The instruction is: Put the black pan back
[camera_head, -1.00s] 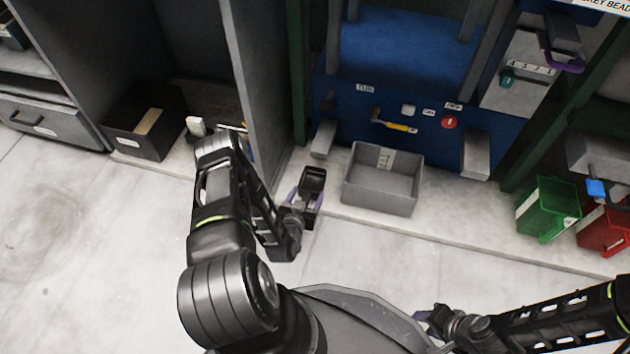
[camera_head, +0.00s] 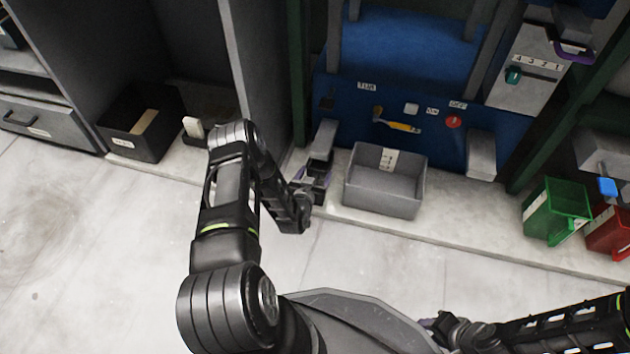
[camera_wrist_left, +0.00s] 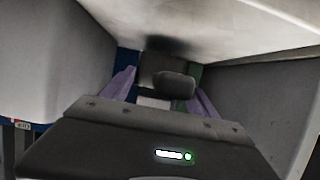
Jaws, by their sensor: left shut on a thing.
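The black pan (camera_head: 317,169) is a small dark box, mostly hidden in the head view by my gripper and a grey block of the press. My left gripper (camera_head: 311,178), with purple fingers, is shut on it, just below and in front of that grey block (camera_head: 322,141). In the left wrist view, the purple fingers of my left gripper (camera_wrist_left: 160,92) stand on both sides of the dark pan (camera_wrist_left: 174,86). Whether the pan touches the block or a surface, I cannot tell. My right gripper (camera_head: 436,325) is low in the head view, its jaws too unclear to judge.
A grey open bin (camera_head: 384,205) stands right of my left gripper, before the blue press panel (camera_head: 365,112). A green bin (camera_head: 556,211) and a red bin (camera_head: 610,235) are at the right. The floor in front is clear.

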